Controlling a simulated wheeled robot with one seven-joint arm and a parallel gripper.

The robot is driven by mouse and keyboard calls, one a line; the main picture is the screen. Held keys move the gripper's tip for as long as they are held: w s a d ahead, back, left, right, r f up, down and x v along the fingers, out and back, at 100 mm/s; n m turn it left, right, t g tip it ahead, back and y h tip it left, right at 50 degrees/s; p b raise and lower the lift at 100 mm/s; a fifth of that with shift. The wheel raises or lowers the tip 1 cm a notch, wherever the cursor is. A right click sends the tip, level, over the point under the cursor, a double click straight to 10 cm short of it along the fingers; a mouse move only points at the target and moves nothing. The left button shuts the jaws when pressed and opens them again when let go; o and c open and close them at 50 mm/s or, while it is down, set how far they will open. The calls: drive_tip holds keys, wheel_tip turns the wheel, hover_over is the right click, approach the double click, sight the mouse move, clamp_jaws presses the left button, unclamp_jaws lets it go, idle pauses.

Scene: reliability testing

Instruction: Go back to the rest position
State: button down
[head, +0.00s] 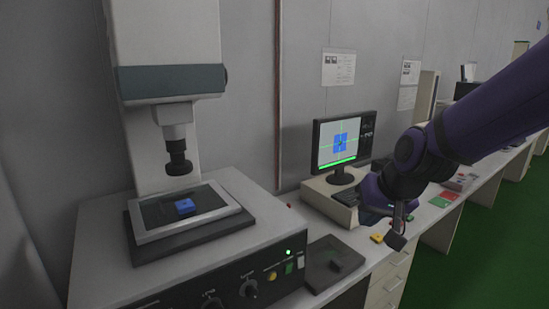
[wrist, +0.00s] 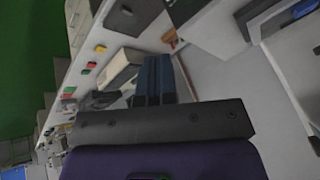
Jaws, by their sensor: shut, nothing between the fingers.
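My arm reaches in from the right in the head view, over the bench. My gripper (head: 372,210) is at its end, above the bench in front of the monitor, partly hidden by the arm's own parts. In the wrist view the two dark blue fingers (wrist: 153,62) lie together, shut and empty. They touch nothing that I can see.
A measuring microscope (head: 172,82) stands at left, a blue block (head: 185,207) on its stage. A monitor (head: 343,142) shows a blue shape with a green bar. A dark pad (head: 325,263), a yellow piece (head: 377,237) and red and green pieces lie along the bench.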

drive_tip(key=s+d+r+h, duration=0.1)
drive_tip(key=s+d+r, duration=0.4)
drive_tip(key=s, duration=0.4)
drive_tip(key=s+d+r+h, duration=0.1)
drive_tip(key=s+d+r, duration=0.4)
drive_tip(key=s, duration=0.4)
drive_tip(key=shift+s+d+r+h, duration=0.25)
drive_tip(key=shift+d+h, duration=0.15)
drive_tip(key=shift+d, duration=0.45)
drive_tip(key=shift+w, duration=0.1)
